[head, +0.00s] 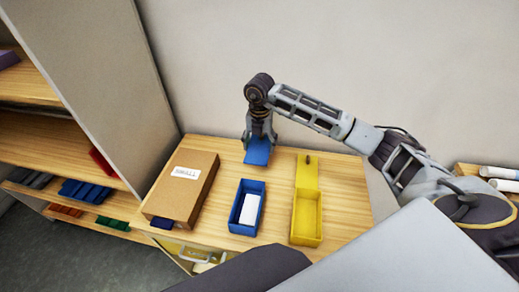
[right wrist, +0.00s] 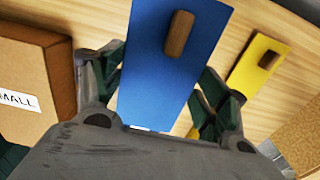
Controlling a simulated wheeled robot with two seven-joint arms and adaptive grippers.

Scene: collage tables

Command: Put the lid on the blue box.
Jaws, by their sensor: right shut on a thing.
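The blue lid (head: 257,156) is a flat blue panel with a wooden knob, which shows in the right wrist view (right wrist: 150,75). My right gripper (head: 261,138) is shut on the lid, with one finger at each long side. It holds the lid behind the blue box, near the back of the table. The blue box (head: 242,229) is open at the top, with a white block (head: 249,209) inside. My left gripper is not in view.
A cardboard box (head: 178,196) with a white label stands left of the blue box. A yellow box (head: 306,240) stands to the right, with a knobbed yellow lid (head: 307,178) at its far end. A shelf unit (head: 108,88) is at far left. Bare wood separates the boxes.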

